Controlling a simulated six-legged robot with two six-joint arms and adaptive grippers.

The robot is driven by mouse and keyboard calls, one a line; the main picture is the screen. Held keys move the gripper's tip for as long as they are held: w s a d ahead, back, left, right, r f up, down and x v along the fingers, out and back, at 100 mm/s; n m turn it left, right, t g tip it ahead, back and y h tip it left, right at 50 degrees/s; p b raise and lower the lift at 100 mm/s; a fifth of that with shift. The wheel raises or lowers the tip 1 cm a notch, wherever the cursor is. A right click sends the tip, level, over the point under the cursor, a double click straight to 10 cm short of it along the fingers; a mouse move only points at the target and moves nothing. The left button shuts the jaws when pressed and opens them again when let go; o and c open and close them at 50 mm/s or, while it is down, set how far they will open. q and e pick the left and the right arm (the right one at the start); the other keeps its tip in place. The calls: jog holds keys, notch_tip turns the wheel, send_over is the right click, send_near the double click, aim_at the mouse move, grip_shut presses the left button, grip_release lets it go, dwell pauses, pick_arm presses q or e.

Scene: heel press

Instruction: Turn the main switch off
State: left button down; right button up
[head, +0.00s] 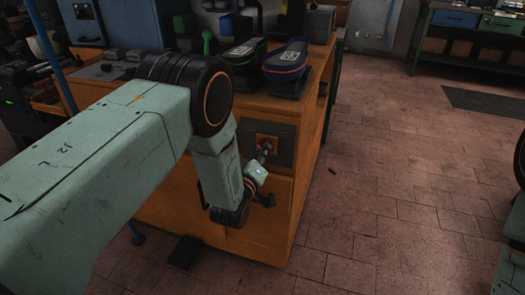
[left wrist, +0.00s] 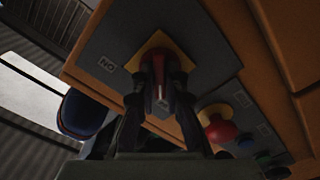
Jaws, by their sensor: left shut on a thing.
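The main switch is a red handle on a yellow plate (head: 266,142) on a dark grey panel, set in the front of the orange cabinet. In the left wrist view the red handle (left wrist: 158,82) sits between my dark fingers, in front of the yellow plate. My left gripper (head: 264,154) is at the panel and shut on this handle; its fingers partly hide it. A white label (left wrist: 107,65) on the panel appears to read ON, seen upside down. My right gripper is not in view.
A red mushroom button (left wrist: 220,131) and several smaller buttons sit beside the switch in the left wrist view.

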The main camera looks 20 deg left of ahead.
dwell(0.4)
pick_arm(q)
jog(key=c, duration=1.4)
grip_release()
jog(key=s, duration=1.2)
jog(key=shift+a, duration=0.2)
